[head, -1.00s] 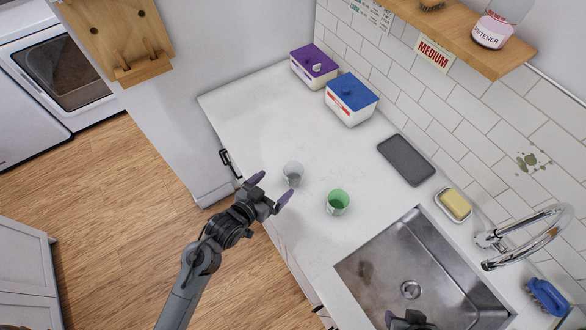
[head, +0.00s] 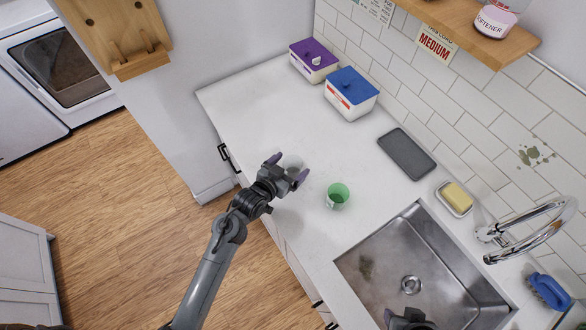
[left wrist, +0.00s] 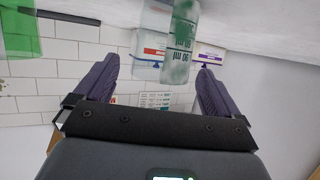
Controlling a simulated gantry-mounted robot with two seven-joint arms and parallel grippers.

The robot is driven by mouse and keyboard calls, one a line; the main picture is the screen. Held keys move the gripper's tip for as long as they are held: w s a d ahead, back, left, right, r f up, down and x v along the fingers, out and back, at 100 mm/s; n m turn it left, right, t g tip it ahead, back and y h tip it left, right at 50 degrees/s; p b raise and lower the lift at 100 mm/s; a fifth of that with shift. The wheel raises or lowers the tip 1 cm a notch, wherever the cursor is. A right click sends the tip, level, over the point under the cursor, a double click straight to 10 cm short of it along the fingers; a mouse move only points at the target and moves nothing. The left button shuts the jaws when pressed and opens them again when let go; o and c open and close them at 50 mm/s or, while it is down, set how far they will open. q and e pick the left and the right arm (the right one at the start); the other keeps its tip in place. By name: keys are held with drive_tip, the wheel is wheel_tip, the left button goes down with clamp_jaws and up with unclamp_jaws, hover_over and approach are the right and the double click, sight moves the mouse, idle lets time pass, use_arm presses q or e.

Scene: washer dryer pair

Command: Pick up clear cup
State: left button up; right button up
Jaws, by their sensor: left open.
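The clear cup (head: 291,161) stands on the white counter in the head view, mostly hidden behind my left gripper (head: 287,168). In the left wrist view the clear cup (left wrist: 181,42), with ml markings, shows ahead of the gap between the purple fingers (left wrist: 158,72), nearer the right finger. My left gripper is open, its fingers spread on either side of the cup's line, and I cannot tell whether they touch it. A dark part, probably my right gripper (head: 408,320), shows at the bottom edge of the head view; its jaws are not clear.
A green cup (head: 338,196) stands close by on the right. The sink (head: 375,268) is at the lower right. A dark grey tray (head: 406,154), a soap dish (head: 455,198), and purple-lidded (head: 313,60) and blue-lidded (head: 351,93) boxes line the wall. The counter's far left is clear.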

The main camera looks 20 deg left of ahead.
use_arm(q)
drive_tip(key=shift+x, duration=1.05)
drive_tip(key=c, duration=1.1)
drive_tip(key=shift+o, duration=0.2)
drive_tip(key=shift+r, duration=0.1)
